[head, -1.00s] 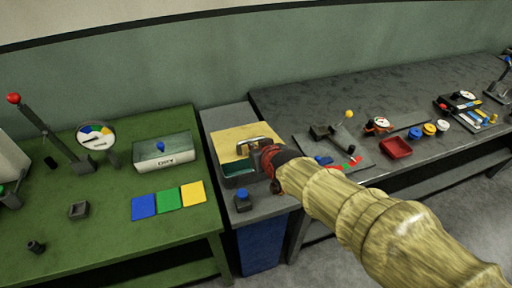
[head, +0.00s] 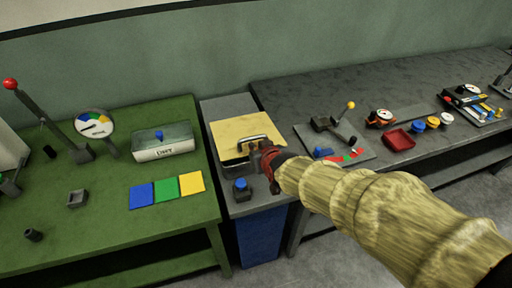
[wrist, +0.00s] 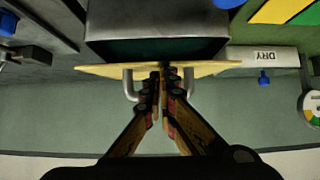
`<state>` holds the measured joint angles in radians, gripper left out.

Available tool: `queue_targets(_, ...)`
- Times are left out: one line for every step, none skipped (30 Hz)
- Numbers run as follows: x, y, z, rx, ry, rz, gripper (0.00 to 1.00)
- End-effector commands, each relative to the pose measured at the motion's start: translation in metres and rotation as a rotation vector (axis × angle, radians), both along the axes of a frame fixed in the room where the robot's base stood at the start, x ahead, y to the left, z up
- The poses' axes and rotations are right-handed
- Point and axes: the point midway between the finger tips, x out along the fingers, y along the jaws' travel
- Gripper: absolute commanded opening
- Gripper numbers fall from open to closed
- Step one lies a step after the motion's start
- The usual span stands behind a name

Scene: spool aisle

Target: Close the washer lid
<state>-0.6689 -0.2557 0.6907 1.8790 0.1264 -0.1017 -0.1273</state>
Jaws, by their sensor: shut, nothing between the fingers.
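The washer is a grey box with a yellow lid (head: 240,130) at the left end of the grey counter. The lid carries a metal bar handle (head: 254,138) near its front edge. In the wrist view the lid (wrist: 215,69) is nearly edge-on, with a dark teal opening (wrist: 160,48) between it and the grey washer body (wrist: 160,20), so the lid looks partly raised. My gripper (wrist: 160,72) is shut and empty, its fingertips at the lid between the handle's two ends. In the head view my gripper (head: 260,150) partly hides the lid's front right.
A blue button on a dark block (head: 241,187) stands just in front of the washer. The green table (head: 100,225) at left holds a DRY box (head: 162,148) and coloured tiles. A lever plate (head: 350,155) and red tray (head: 398,139) lie to the right.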

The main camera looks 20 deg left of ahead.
Motion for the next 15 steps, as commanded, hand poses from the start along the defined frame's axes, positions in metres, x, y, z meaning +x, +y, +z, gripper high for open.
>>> queue_targets(-0.0005,0.0002,-0.0028,0.0,0.0,0.0,0.0)
queue_targets(-0.0007,0.0002,-0.0037,0.0,0.0,0.0,0.0)
queue_targets(-0.0009,0.0003,-0.0047,0.0,0.0,0.0,0.0)
queue_targets(-0.001,0.0003,-0.0055,0.0,0.0,0.0,0.0)
queue_targets(-0.0012,0.0004,-0.0062,0.0,0.0,0.0,0.0)
queue_targets(-0.0014,0.0004,-0.007,0.0,0.0,0.0,0.0)
queue_targets(-0.0015,0.0004,-0.0076,0.0,0.0,0.0,0.0)
queue_targets(-0.0016,0.0004,-0.008,0.0,0.0,0.0,0.0)
queue_targets(-0.0017,0.0005,-0.0086,0.001,0.0,-0.001,0.0)
queue_targets(-0.0018,0.0005,-0.009,0.001,0.0,-0.001,0.0)
queue_targets(-0.0018,0.0005,-0.0094,0.001,0.0,-0.001,0.0)
queue_targets(-0.0019,0.0006,-0.0098,0.001,0.0,-0.001,0.0)
queue_targets(-0.0019,0.0005,-0.01,0.001,0.0,-0.001,0.0)
queue_targets(-0.002,0.0006,-0.0102,0.001,0.0,-0.001,0.0)
queue_targets(-0.002,0.0006,-0.0103,0.001,0.0,-0.001,0.0)
